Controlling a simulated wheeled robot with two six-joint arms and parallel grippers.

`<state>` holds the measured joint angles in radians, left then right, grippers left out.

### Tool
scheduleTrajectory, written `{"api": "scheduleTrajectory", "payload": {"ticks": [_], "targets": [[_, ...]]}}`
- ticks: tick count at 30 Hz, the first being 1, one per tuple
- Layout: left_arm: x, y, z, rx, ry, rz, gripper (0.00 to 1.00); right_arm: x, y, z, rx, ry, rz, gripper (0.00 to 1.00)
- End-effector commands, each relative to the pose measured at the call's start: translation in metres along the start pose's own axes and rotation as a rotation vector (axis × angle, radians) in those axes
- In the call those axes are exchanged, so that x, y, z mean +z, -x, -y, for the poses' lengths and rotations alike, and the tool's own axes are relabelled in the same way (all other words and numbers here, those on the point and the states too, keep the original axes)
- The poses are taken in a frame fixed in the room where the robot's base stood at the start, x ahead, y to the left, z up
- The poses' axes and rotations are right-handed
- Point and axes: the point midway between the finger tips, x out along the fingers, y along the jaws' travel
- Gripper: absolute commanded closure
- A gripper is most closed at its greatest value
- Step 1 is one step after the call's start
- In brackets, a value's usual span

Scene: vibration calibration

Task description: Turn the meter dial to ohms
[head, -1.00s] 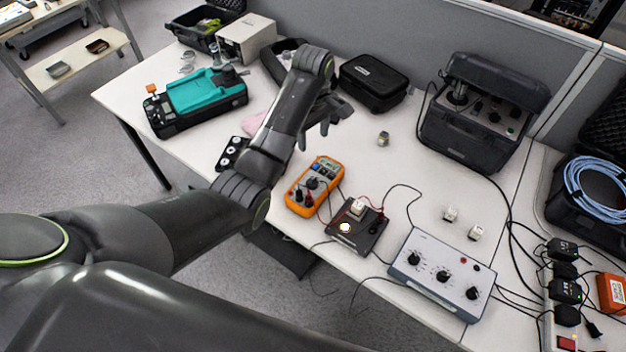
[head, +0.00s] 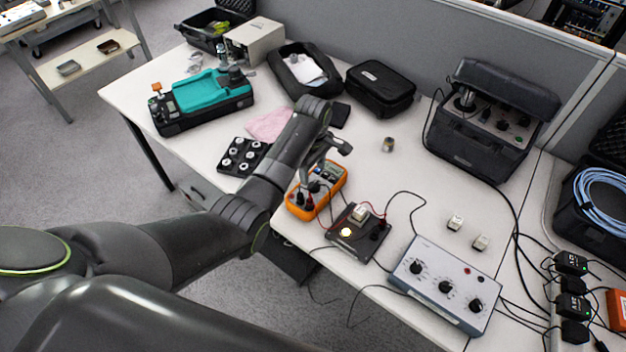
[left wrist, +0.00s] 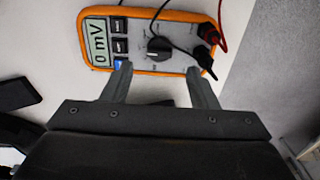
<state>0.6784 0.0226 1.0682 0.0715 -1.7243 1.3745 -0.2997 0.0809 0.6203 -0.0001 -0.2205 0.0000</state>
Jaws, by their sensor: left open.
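The orange multimeter (head: 298,211) lies face up near the table's front edge, partly hidden by my left gripper in the head view. In the left wrist view the meter (left wrist: 176,67) shows its screen (left wrist: 98,42) reading 0 mV. Its round black dial (left wrist: 158,47) sits between several buttons and the plugged black and red leads. My left gripper (left wrist: 158,70) is open and empty, with its fingertips on either side of the dial's line, nearer the meter's lower edge. It also shows over the meter in the head view (head: 315,184). My right gripper is not in view.
A small dark box (head: 345,247) with a lit lamp sits right of the meter, joined by leads. A grey box with knobs (head: 445,262) stands further right. A black tray with round pieces (head: 243,157) and a pink cloth (head: 270,124) lie behind left.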

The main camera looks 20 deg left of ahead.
Motion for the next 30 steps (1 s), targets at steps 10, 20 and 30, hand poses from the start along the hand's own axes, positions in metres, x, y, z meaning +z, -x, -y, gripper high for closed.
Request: {"api": "scheduleTrajectory", "payload": {"ticks": [10,20,30], "targets": [[0.0,-0.048,0.0,-0.001,0.0,0.0,0.46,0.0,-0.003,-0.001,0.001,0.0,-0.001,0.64],[0.0,-0.054,-0.001,0.001,0.0,0.0,0.46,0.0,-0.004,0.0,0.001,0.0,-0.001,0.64],[0.0,-0.054,-0.001,0.001,0.0,0.0,0.8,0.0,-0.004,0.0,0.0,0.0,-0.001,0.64]]}}
